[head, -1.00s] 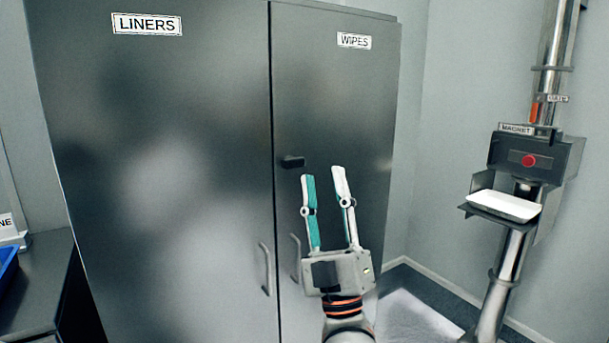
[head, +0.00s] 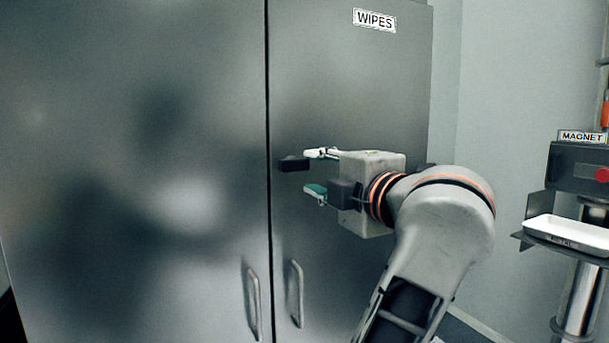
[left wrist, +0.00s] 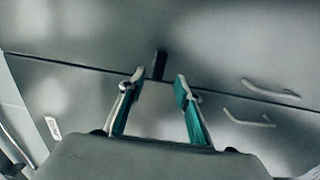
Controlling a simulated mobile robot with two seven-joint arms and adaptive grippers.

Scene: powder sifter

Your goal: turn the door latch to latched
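The door latch (head: 293,164) is a small black bar on the right-hand cabinet door (head: 350,80), close to the seam between the doors, and lies roughly horizontal. My left gripper (head: 312,171) is just right of it, pointing left, its fingers apart one above the other. In the left wrist view the latch (left wrist: 160,65) shows just beyond and between the open fingertips (left wrist: 161,80), across the door seam line. No contact is visible. My right gripper is not in view.
Two vertical door handles (head: 251,300) (head: 296,293) sit below the latch, either side of the seam. A WIPES label (head: 374,19) is above. At right, a MAGNET station (head: 582,168) holds a white tray (head: 568,232).

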